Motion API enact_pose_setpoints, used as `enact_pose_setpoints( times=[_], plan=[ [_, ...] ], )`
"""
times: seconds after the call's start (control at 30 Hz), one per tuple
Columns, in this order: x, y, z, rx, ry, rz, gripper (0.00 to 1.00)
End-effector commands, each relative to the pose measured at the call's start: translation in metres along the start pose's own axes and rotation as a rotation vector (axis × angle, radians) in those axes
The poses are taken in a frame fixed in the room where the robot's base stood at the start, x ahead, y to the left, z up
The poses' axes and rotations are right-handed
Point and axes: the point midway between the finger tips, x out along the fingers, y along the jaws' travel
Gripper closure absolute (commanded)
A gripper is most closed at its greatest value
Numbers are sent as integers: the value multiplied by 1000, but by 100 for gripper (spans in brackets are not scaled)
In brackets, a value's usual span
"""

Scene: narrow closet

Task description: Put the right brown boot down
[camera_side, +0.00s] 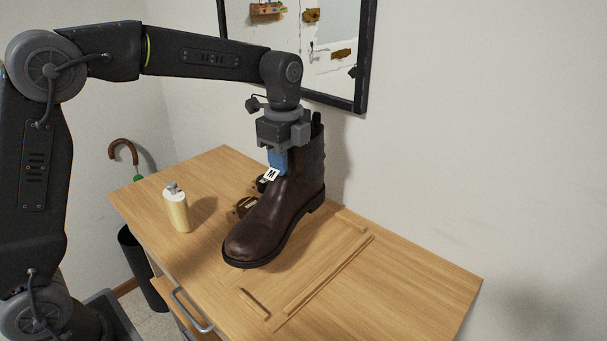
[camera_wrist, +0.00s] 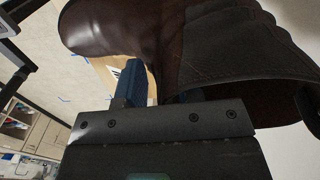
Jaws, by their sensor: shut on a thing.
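A brown leather boot (camera_side: 273,222) with a dark sole is upright over the wooden cabinet top, its toe toward the lower left. My gripper (camera_side: 283,165) points down at the boot's shaft and is shut on it, with a blue finger on the outer side. The other finger is hidden by the boot. In the wrist view the boot (camera_wrist: 190,40) fills the upper part, with the blue finger (camera_wrist: 135,82) against it. The sole looks at or very near the top; I cannot tell whether it touches.
A cream bottle (camera_side: 177,209) stands left of the boot. A small brown object (camera_side: 243,206) lies behind the boot. Thin wooden strips (camera_side: 328,272) outline an area at right front. A framed mirror (camera_side: 335,50) hangs behind. The right end of the top is clear.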

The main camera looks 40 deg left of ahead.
Motion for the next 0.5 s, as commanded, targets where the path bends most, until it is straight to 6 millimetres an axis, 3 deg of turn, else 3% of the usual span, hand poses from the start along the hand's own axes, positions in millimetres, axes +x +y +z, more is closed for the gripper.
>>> enact_pose_setpoints(
  times=[0.2, 0.5],
  plan=[
    [-24, 7, 38, -3, 1, -3, 100],
    [-36, 11, 58, 0, 1, -2, 100]
  ],
)
